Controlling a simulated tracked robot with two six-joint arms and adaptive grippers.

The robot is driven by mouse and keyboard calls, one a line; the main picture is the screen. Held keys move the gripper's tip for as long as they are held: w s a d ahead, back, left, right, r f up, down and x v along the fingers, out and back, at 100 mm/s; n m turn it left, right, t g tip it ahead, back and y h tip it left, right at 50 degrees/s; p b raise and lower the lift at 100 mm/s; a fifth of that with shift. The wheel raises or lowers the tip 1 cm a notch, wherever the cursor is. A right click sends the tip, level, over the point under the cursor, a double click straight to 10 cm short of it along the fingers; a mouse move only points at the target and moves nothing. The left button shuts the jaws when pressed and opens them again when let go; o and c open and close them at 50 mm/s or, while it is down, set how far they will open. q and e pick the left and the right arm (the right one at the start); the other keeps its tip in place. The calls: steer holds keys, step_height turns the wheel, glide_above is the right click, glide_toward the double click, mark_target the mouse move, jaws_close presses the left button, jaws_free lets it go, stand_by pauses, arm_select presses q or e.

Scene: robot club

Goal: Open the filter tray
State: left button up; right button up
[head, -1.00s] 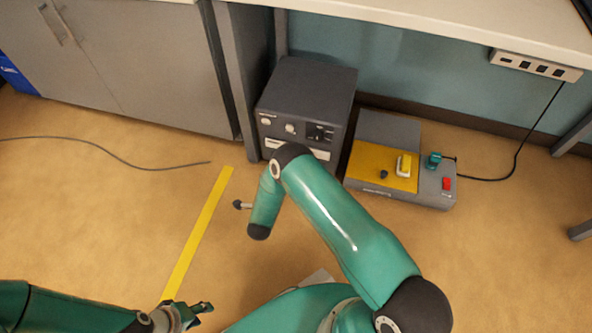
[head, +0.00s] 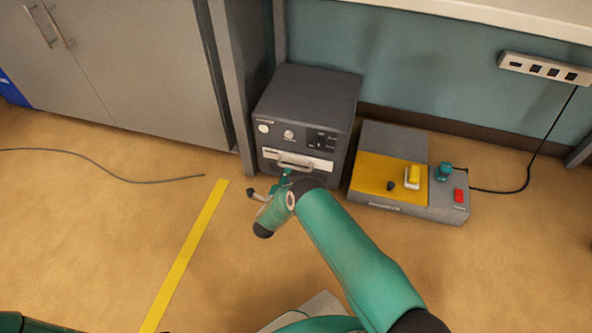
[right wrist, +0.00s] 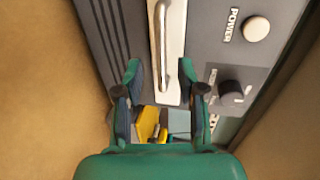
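The filter tray (head: 322,164) is a white front with a silver bar handle (head: 296,163), low on the dark grey box (head: 308,93). Its front looks flush with the box. My right gripper (head: 285,177) is just in front of the handle, partly hidden by its own arm. In the right wrist view, the right gripper (right wrist: 160,80) is open and empty, with fingers spread to either side of the line of the handle (right wrist: 160,42). The handle lies just beyond the fingertips; I cannot tell whether they touch it. My left gripper is out of view.
A grey and yellow bench unit (head: 405,205) with a red switch stands on the floor right of the box. A grey table leg (head: 234,90) stands close to the box's left. A cable (head: 110,172) and yellow floor tape (head: 187,255) lie on otherwise open floor at left.

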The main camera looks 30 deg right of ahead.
steer(key=shift+b+x, duration=1.3)
steer(key=shift+x, duration=1.85)
jaws_close()
